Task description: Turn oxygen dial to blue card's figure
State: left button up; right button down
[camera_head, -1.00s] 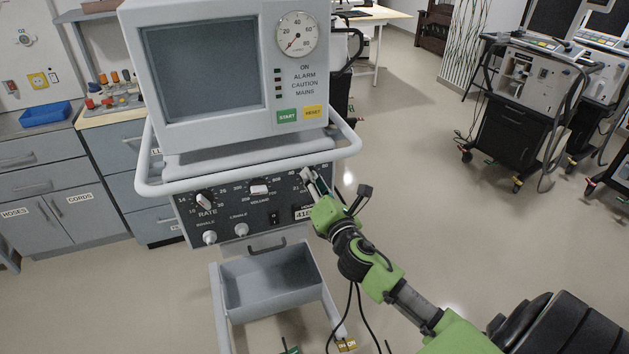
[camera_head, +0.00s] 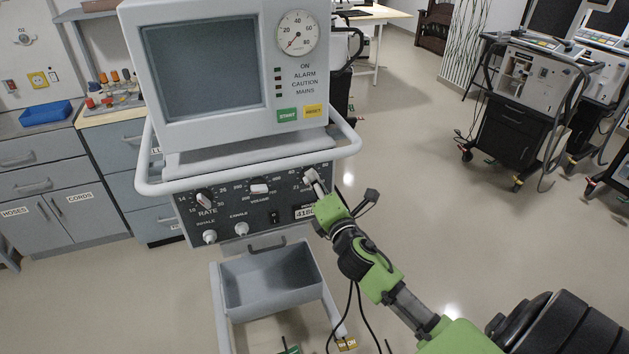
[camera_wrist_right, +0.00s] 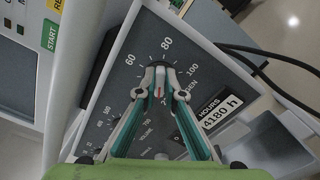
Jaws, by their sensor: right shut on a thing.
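The oxygen dial (camera_wrist_right: 159,78) is on the dark control panel of the ventilator (camera_head: 250,200), at the panel's upper right. Its scale shows 60, 80 and 100 in the right wrist view, with part of the word OXYGEN. My right gripper (camera_wrist_right: 160,84) is shut on the dial, one finger on each side. A short red mark shows between the fingers; the figure it points to cannot be told. In the head view my right gripper (camera_head: 314,180) covers most of the dial. No blue card can be made out. My left gripper is not in view.
A volume knob (camera_head: 259,188) and rate knob (camera_head: 204,197) sit left on the same panel. A white rail (camera_head: 343,152) curves around the ventilator above the panel. An hours counter (camera_wrist_right: 219,113) is beside the gripper.

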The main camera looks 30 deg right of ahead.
jog(key=m, duration=0.6)
jog(key=m+p, duration=0.1)
jog(key=m, duration=0.3)
jog(key=shift+f, duration=0.25)
dwell(0.4)
jog(key=c, duration=2.1)
grip_release()
jog(key=shift+c, duration=0.2)
jog(key=shift+s, duration=0.1)
jog(key=v, duration=1.2)
jog(key=shift+d, duration=0.1)
